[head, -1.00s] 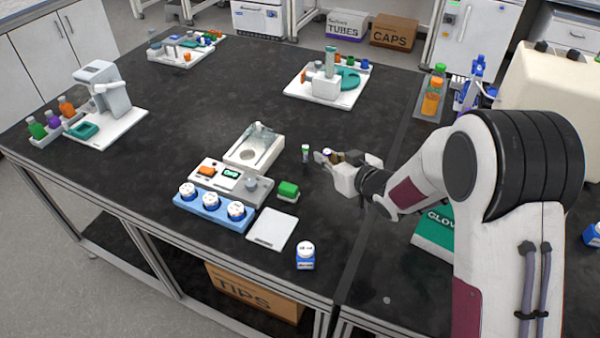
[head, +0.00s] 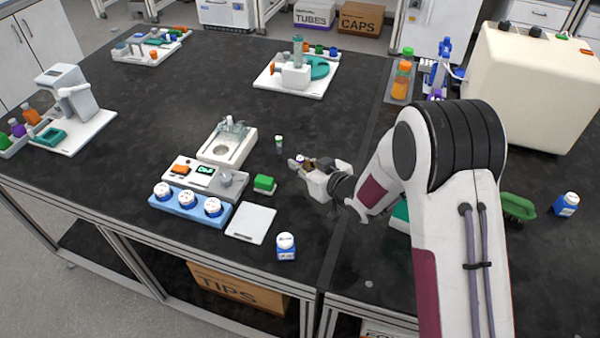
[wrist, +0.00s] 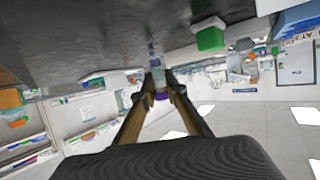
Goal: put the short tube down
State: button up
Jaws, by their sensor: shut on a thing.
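My gripper (head: 299,162) is shut on a short tube with a purple cap (head: 300,158), right of the middle of the black bench. In the wrist view the purple cap (wrist: 161,97) shows between the two fingertips. The rest of the held tube is mostly hidden or too small to make out. A tube with a green cap (head: 279,143) stands upright on the bench, a little beyond and left of my gripper and apart from it.
Left of my gripper are a green block (head: 264,184), a device with a display (head: 205,172) and a blue rack (head: 188,206) of white-capped bottles. Bare bench (head: 330,125) extends behind my gripper.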

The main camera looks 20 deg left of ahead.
jog(key=shift+f, duration=1.85)
jog(key=shift+f, duration=0.1)
jog(key=o, duration=0.7)
jog(key=shift+c, duration=0.2)
jog(key=shift+d, duration=0.1)
jog(key=shift+v, duration=6)
jog(key=shift+w+r, duration=0.1)
jog(key=shift+r, duration=0.15)
